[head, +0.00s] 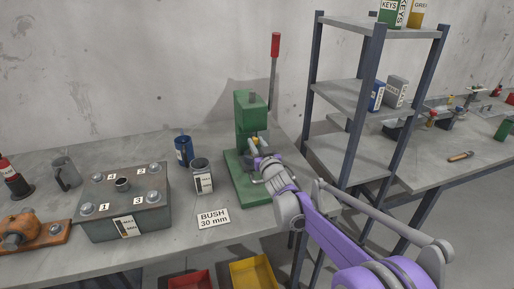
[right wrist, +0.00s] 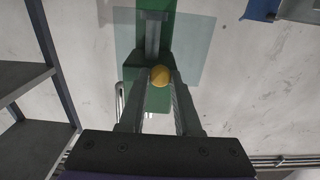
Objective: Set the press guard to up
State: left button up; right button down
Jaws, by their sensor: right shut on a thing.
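The green press (head: 246,120) stands on the bench, with a long red-handled lever (head: 274,60) rising at its right. In the right wrist view a clear, pale guard panel (right wrist: 195,45) lies across the green press body (right wrist: 150,97). A yellow ball knob (right wrist: 160,75) shows at the panel's edge. My right gripper (right wrist: 160,82) is shut on this knob, one finger on each side. In the head view my right gripper (head: 255,163) is at the press front and hides part of it. The guard's tilt is hard to tell there. My left gripper is not in view.
A grey box with numbered bolts (head: 125,205), a grey can (head: 202,178), a blue can (head: 184,150) and a "BUSH 30 mm" sign (head: 213,219) stand left of the press. A shelf rack (head: 362,95) stands close on the right. Red and yellow bins (head: 253,272) are below.

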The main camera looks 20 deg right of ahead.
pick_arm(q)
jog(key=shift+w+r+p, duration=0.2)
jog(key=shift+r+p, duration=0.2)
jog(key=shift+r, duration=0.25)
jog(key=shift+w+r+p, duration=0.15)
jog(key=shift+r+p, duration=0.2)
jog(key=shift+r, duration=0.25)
pick_arm(e)
notch_tip(320, 180, up, 7)
jog(key=shift+f, duration=0.15)
jog(key=c, duration=0.6)
grip_release()
jog(key=shift+c, duration=0.2)
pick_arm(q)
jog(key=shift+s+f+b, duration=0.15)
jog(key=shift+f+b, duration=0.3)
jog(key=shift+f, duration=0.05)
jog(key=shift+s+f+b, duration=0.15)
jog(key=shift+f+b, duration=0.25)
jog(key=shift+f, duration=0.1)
pick_arm(e)
jog(key=s, duration=1)
jog(key=shift+s+d, duration=0.2)
jog(key=shift+s, duration=0.2)
